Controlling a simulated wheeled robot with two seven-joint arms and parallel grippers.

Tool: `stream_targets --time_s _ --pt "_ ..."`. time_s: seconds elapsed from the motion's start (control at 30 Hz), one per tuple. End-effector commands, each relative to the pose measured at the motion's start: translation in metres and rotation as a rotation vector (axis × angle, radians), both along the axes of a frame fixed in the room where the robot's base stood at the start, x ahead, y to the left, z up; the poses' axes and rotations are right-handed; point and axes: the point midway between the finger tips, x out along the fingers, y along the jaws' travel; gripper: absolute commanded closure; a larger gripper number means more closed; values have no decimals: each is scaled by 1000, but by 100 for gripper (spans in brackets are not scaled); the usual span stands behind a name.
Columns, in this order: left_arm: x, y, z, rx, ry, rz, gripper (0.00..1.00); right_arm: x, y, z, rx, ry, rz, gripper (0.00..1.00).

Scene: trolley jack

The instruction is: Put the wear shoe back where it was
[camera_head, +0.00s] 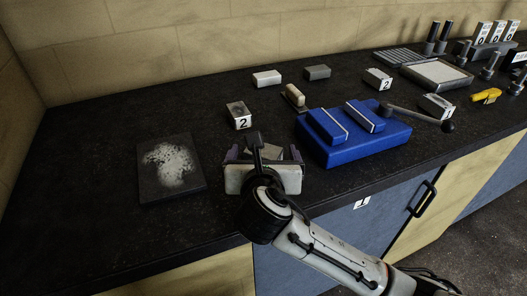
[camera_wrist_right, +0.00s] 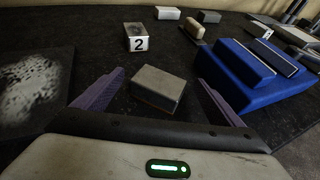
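A plain grey block (camera_wrist_right: 158,88), which I take to be the wear shoe, lies on the dark bench top in the right wrist view. In the head view it is the partly hidden grey block (camera_head: 262,151) by my right gripper. My right gripper (camera_head: 265,157) is open, its two purple fingers spread to either side of the block in the wrist view, with visible gaps. I cannot tell how far above the bench the fingers are. My left gripper is not in view.
A blue vise (camera_head: 352,148) stands close on the right. A powder-dusted dark plate (camera_head: 172,168) lies left. Behind are a block marked 2 (camera_head: 239,116), a brush (camera_head: 294,96), a white block (camera_head: 267,78) and a grey block (camera_head: 317,72). The far left bench is clear.

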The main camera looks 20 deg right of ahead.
Motion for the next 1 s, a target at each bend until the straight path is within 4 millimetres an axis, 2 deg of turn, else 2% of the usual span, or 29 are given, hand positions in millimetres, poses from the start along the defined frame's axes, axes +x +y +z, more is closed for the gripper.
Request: stream_targets --time_s 0.2,0.27,0.7,0.83,1.0 --pt "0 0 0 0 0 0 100 0 0 4 1 -1 1 9" --pt "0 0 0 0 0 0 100 -6 2 5 1 0 2 9" --pt "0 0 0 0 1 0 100 -82 28 39 3 -1 3 9" --pt "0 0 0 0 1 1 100 -97 33 45 2 -1 3 9" --pt "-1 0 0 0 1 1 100 -105 35 49 1 0 2 9"
